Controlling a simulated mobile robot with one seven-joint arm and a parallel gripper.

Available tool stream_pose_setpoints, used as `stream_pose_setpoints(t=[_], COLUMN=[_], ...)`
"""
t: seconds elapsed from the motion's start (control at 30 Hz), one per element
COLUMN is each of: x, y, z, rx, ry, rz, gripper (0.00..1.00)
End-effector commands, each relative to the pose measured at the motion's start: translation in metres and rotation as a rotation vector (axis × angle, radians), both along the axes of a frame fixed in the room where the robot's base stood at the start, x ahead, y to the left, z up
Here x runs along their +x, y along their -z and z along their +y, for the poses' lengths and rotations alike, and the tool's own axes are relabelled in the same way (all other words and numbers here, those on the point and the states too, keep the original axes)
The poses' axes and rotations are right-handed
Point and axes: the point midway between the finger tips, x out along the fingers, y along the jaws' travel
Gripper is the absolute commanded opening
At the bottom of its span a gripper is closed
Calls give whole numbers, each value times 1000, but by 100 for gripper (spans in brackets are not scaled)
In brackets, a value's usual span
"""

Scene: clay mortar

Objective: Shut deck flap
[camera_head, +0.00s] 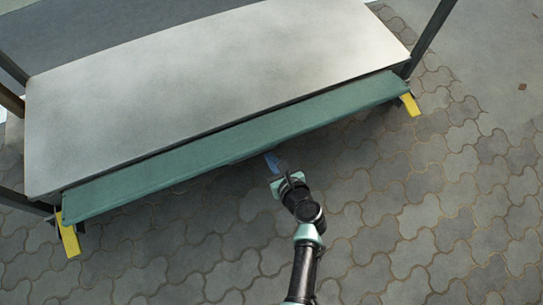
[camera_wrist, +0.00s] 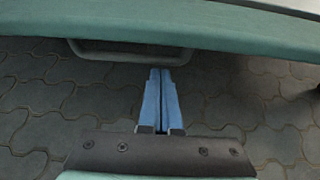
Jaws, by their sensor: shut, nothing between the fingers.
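The deck flap is a long green panel (camera_head: 240,140) along the front edge of the pale grey deck (camera_head: 215,80). It slants a little below the deck, with a thin dark gap between them. In the wrist view the green flap (camera_wrist: 230,35) crosses the top, with a dark bar handle (camera_wrist: 130,56) hanging under its edge. My gripper (camera_head: 271,160) is at the front edge of the flap, near its middle. In the wrist view its blue fingers (camera_wrist: 160,75) are together and empty, their tips at the handle's right part. I cannot tell whether they touch it.
Yellow tabs stick out at the flap's left end (camera_head: 67,236) and right end (camera_head: 410,104). Dark posts stand at the deck's corners, one at the right (camera_head: 428,38). Open paving (camera_head: 420,210) lies in front and to the right.

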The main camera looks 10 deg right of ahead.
Motion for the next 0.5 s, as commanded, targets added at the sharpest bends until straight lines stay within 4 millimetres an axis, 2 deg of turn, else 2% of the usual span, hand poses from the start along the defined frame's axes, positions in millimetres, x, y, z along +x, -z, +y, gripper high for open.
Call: stream_pose_setpoints(t=[0.03, 0.2, 0.5], x=[1, 3, 4], y=[-13, -28, -36], z=[0, 0, 1], rx=[-3, -1, 0], ry=[0, 1, 1], rz=[-4, -2, 0], gripper=[0, 0, 0])
